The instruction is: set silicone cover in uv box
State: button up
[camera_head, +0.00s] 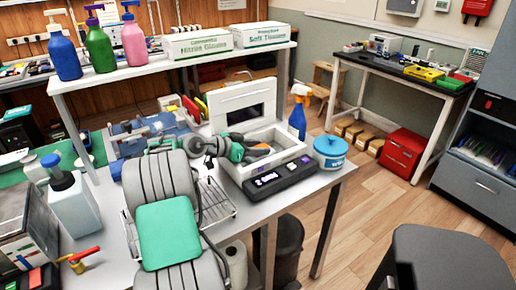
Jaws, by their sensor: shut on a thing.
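The UV box (293,139) is a white open box with its windowed lid (243,97) raised at the back and a dark control panel (280,178) at the front. My gripper (257,151) reaches in from the left and is over the box's opening, inside its outline. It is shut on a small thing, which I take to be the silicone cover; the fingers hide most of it. Orange and grey bits show at the fingertips, but I cannot tell which belong to the cover. I cannot tell whether it touches the box floor.
A blue tub (330,152) and an orange-topped spray bottle (298,112) stand right of the box. A wire rack (214,203) lies left of it, partly behind my arm. A shelf (180,60) with pump bottles and glove boxes runs behind. The table's right edge is close.

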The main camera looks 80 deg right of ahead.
jog(key=o, duration=1.4)
jog(key=shift+w, duration=0.1)
